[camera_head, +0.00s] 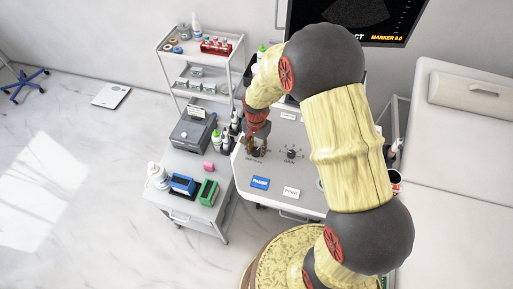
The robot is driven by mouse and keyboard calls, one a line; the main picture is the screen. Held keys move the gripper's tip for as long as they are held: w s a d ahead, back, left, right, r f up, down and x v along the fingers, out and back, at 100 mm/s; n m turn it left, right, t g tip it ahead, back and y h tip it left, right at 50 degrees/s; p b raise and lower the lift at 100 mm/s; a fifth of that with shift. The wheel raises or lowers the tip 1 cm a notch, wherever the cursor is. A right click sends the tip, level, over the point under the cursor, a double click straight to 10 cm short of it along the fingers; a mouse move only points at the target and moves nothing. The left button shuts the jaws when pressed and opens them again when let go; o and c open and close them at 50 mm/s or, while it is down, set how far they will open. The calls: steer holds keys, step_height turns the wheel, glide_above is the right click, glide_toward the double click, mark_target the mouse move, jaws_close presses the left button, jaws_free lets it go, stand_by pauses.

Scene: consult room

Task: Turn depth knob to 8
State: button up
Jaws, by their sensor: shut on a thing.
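The sloped grey console (238,178) stands in the middle of the picture, partly hidden by my arm. It bears two dark knobs side by side. My gripper (256,148) points down over the left knob (257,153) and is shut on it. Its fingers hide much of that knob. The right knob (291,154) stands free, with small marks around it. The labels and scale numbers are too small to read, so I cannot tell what either knob is set to, or which is the depth knob.
A blue button (260,183) and a white button (291,193) lie in front of the knobs. A monitor (405,22) is behind. A trolley (187,209) with bottles and a grey box is at left, a shelf cart (158,45) behind, an exam couch (460,150) right.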

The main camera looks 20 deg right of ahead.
mark_target(256, 150)
steer(key=shift+m, duration=0.3)
steer(key=o, duration=1.1)
steer(key=shift+o, duration=0.3)
step_height(256, 150, up, 12)
stand_by(0.5)
